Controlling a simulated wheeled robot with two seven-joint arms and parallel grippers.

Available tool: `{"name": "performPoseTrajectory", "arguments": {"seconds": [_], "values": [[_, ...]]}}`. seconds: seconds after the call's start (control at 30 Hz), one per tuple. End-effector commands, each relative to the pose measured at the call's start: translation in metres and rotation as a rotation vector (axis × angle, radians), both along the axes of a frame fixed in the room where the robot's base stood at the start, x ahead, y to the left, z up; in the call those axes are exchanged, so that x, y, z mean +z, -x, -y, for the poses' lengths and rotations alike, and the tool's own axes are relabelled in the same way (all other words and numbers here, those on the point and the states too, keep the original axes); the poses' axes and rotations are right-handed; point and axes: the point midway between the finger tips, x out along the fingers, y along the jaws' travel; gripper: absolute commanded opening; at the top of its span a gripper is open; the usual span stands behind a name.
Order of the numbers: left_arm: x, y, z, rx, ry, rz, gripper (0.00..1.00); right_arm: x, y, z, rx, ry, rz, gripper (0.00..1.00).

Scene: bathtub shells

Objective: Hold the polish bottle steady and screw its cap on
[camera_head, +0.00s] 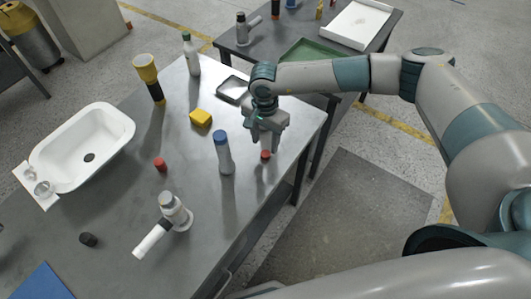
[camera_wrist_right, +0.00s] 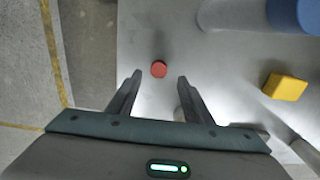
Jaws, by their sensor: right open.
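My right gripper (camera_head: 268,125) is open and points down over the table's right edge area. A small red cap (camera_head: 265,155) lies on the table just below it. In the right wrist view the red cap (camera_wrist_right: 158,69) shows beyond and between the open fingertips (camera_wrist_right: 155,80), with nothing gripped. A pale bottle with a blue top (camera_head: 222,152) stands upright left of the gripper; its blue top (camera_wrist_right: 295,14) shows at the wrist view's upper right. A second red cap (camera_head: 160,164) lies further left. I cannot tell which bottle is the polish. My left gripper is not seen.
A white bathtub shell (camera_head: 118,118) is at the left. A yellow block (camera_head: 201,118), a dark tray (camera_head: 233,88), a yellow-and-black torch (camera_head: 150,78), a green-topped bottle (camera_head: 191,55), a grey-white tool (camera_head: 172,210) and a black cap (camera_head: 88,240) are on the table.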

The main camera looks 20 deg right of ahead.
Motion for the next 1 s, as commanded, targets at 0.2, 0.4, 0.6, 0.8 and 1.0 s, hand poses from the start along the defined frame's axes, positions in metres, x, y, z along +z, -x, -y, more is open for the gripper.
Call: {"name": "performPoseTrajectory", "arguments": {"seconds": [0.2,0.4,0.6,0.8,1.0], "values": [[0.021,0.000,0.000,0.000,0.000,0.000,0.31,-0.016,0.004,0.000,-0.001,0.001,-0.003,0.46],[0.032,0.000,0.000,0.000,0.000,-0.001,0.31,-0.040,0.004,-0.001,-0.001,0.000,-0.004,0.46],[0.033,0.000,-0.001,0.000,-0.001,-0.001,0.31,-0.048,0.004,0.000,0.000,0.000,0.000,0.46],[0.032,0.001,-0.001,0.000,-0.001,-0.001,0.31,-0.048,0.004,0.000,0.000,0.001,-0.001,0.46],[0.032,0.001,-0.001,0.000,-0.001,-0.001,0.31,-0.047,0.004,0.000,0.000,0.001,-0.001,0.41]]}}
